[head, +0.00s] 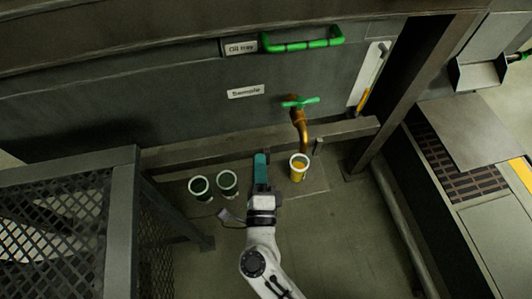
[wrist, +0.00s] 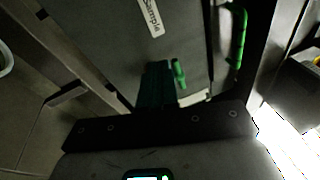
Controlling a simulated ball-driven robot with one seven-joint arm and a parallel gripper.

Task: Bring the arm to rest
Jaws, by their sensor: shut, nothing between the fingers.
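My gripper (head: 261,157) has teal fingers, closed together with nothing between them. In the head view it points away from me, toward the low beam at the foot of the grey machine. It is between two cups on its left and one cup on its right, apart from them in the picture. Its fingers also show in the wrist view (wrist: 158,72), in front of the machine panel and beside a green handle (wrist: 179,74). My arm reaches up from the bottom of the head view.
A cup with yellow contents (head: 299,173) stands under a brass tap (head: 299,122) with a green handle. Two dark-filled cups (head: 200,189) (head: 228,185) stand to the left. A mesh guard (head: 124,205) is at left; a pipe (head: 400,228) runs at right. Floor between looks clear.

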